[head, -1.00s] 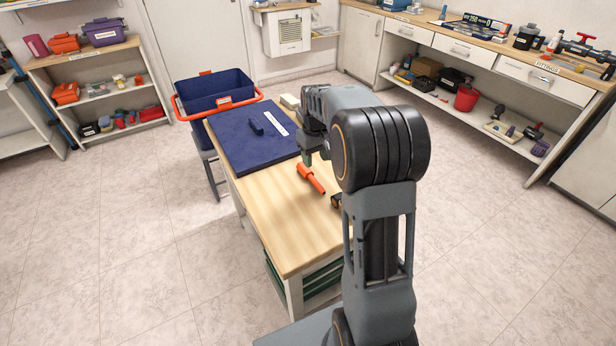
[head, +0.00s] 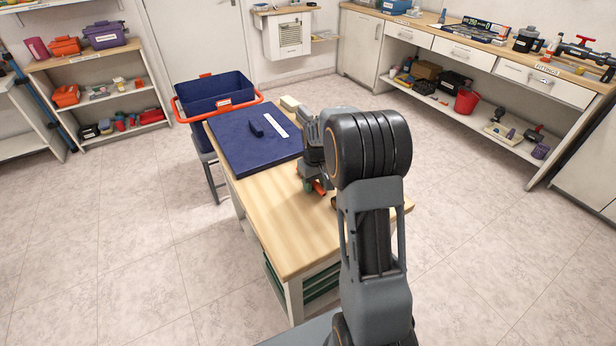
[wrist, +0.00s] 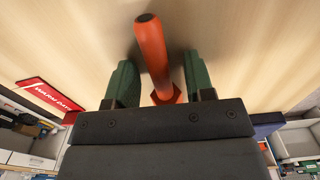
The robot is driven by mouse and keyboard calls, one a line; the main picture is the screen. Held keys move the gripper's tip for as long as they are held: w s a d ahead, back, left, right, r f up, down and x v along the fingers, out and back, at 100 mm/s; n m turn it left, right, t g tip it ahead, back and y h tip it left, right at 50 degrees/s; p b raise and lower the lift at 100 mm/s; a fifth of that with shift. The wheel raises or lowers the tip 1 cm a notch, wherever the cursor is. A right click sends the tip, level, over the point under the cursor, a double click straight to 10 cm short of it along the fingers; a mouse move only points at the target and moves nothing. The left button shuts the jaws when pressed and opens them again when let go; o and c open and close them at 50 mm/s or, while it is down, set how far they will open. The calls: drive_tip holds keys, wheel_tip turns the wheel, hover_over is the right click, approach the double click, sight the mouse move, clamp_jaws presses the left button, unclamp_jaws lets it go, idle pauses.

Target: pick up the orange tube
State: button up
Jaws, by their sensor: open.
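The orange tube (wrist: 154,55) lies on the wooden bench top. In the wrist view it runs between the two green fingers of my gripper (wrist: 156,82), with its dark open end beyond the fingertips and a wider flange near the palm. The fingers are apart, with a gap showing on each side of the tube. In the head view only a short piece of the tube (head: 319,187) shows; my gripper (head: 309,186) and arm hide the rest.
A dark blue lid (head: 240,150) with a handle lies on the bench (head: 285,220) to the left of my gripper. A blue bin (head: 213,92) with an orange rim stands behind the bench. The bench's near left part is clear. A red and white card (wrist: 50,95) shows in the wrist view.

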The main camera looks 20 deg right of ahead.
clamp_jaws()
idle(0.4)
idle(1.0)
